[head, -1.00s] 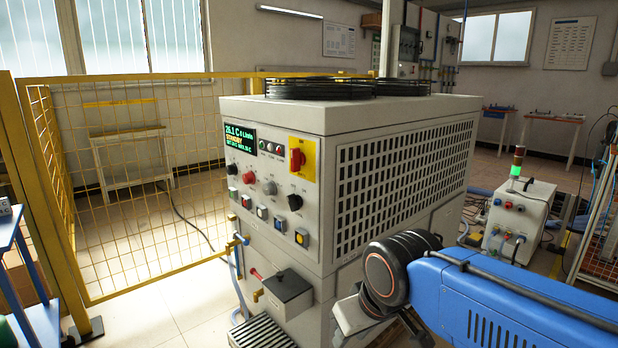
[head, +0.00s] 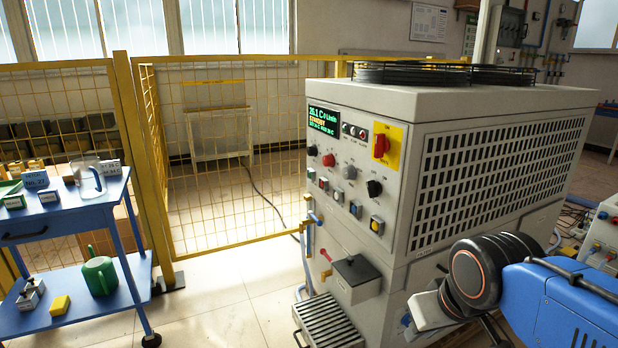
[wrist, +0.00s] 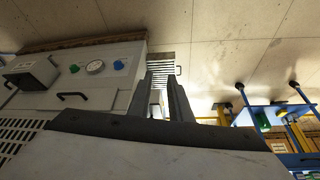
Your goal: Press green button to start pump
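The white chiller cabinet (head: 350,250) stands right of centre in the head view. Its front panel carries a lit display (head: 324,120) that includes the word STANDBY, and a slanted row of small square buttons. The green button (head: 311,173) looks to be the leftmost of that row, small in the picture. My blue arm enters at lower right, beside the cabinet's grilled side. My gripper shows in the wrist view (wrist: 163,78) as two dark fingers with a narrow gap and nothing between them. It is away from the buttons; its fingertips are not discernible in the head view.
A yellow mesh fence (head: 220,160) stands left of the cabinet. A blue trolley (head: 70,215) with a jug and green watering can is at far left. A black-lidded box (head: 356,270) juts from the cabinet's lower front. The floor between trolley and cabinet is clear.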

